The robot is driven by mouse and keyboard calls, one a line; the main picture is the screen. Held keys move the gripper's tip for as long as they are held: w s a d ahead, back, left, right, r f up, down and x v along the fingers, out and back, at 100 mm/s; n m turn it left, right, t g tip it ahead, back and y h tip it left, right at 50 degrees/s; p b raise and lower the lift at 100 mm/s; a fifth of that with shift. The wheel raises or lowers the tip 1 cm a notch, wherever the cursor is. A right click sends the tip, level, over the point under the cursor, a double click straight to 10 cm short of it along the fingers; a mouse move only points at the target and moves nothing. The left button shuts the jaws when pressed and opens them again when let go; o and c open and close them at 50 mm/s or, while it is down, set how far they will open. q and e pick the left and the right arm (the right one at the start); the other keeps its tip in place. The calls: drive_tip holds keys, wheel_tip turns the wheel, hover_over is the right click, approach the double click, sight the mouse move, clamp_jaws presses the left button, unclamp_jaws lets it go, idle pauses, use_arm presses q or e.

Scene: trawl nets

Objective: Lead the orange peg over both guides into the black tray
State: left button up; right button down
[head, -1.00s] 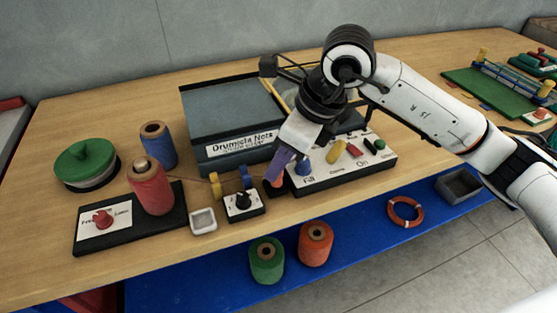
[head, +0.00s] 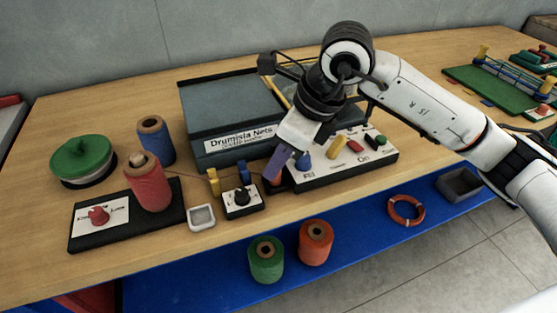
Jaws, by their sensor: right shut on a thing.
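My right gripper (head: 277,166) comes down from the upper right and is shut on the orange peg (head: 272,179), mostly hidden by the purple fingers. The yellow guide (head: 213,182) and blue guide (head: 244,173) stand side by side, left of the gripper. A thin thread runs from the red spool (head: 148,186) on the left toward the guides; its course past them is too fine to follow. A dark part, perhaps the black tray (head: 285,187), shows just beside the peg; I cannot tell whether they touch. My left gripper is not in view.
A white control panel (head: 330,176) with coloured knobs is right of the gripper. A black knob box (head: 240,202) and small grey dish (head: 201,217) lie in front of the guides. The large grey Drumisla Nets machine (head: 228,108) stands behind. Spools lie on the blue shelf (head: 360,232) below.

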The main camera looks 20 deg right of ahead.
drive_tip(key=shift+f, duration=0.2)
idle(0.6)
drive_tip(key=c, duration=1.5)
unclamp_jaws()
drive_tip(key=shift+r, duration=0.15)
drive_tip(key=shift+v, duration=5.1)
drive_tip(key=shift+s, duration=0.1)
